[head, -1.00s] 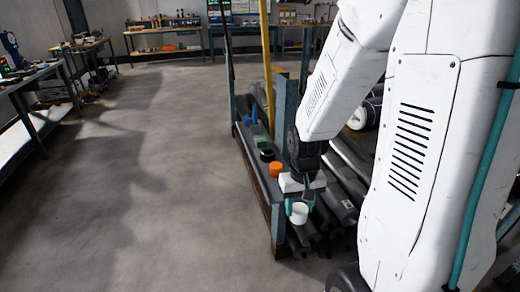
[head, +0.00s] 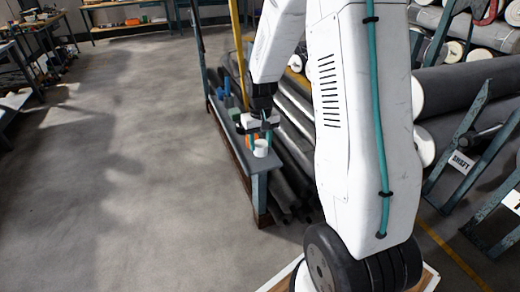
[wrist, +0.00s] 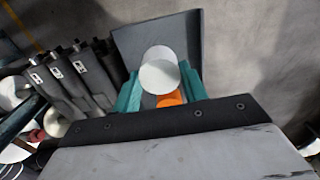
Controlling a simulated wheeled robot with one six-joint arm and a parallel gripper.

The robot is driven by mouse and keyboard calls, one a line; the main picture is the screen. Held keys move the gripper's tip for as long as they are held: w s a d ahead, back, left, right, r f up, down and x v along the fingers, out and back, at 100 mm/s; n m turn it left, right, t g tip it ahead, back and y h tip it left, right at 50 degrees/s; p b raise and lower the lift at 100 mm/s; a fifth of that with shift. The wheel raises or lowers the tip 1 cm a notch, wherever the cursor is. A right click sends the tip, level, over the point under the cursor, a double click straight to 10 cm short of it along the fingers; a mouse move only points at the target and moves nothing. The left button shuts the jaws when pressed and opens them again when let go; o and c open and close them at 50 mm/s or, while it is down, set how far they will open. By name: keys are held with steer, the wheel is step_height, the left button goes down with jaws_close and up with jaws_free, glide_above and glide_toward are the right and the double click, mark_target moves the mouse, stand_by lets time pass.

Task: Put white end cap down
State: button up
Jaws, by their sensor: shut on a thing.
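The white end cap (head: 261,148) is a short white cylinder at the near end of a narrow grey shelf (head: 257,167). My gripper (head: 262,136) is shut on it, with teal fingers on either side. In the wrist view the cap's pale round face (wrist: 158,76) shows between the teal fingers, over the grey shelf top (wrist: 135,40). I cannot tell whether the cap touches the shelf. An orange cap (wrist: 170,99) shows just behind it in the wrist view, partly hidden by the gripper.
Dark grey rolls (head: 292,155) lie right of the shelf, and their ends show in the wrist view (wrist: 80,75). A yellow post (head: 238,45) stands behind. Small dark and blue items sit farther along the shelf. Open floor (head: 110,180) lies left.

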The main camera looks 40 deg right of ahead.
mark_target(260, 143)
steer(key=shift+w+f, duration=0.15)
steer(key=shift+f, duration=1.7)
steer(key=shift+c, duration=0.2)
steer(key=o, duration=0.9)
steer(key=shift+c, duration=0.2)
steer(key=shift+r, duration=0.1)
step_height(260, 143, up, 12)
steer(key=shift+f, duration=0.15)
steer(key=s+a+r+n, duration=0.1)
steer(key=s+a+r, duration=0.5)
steer(key=r, duration=0.2)
steer(key=s+a+r, duration=0.1)
steer(key=s+a, duration=0.2)
steer(key=s, duration=0.4)
steer(key=s+a+r+n, duration=0.1)
steer(key=s+a+r, duration=0.1)
steer(key=s+a, duration=0.2)
steer(key=s+a+r+n+t, duration=0.1)
steer(key=s+a+r, duration=0.1)
steer(key=s, duration=0.8)
steer(key=shift+a+r, duration=0.2)
steer(key=shift+a, duration=0.6)
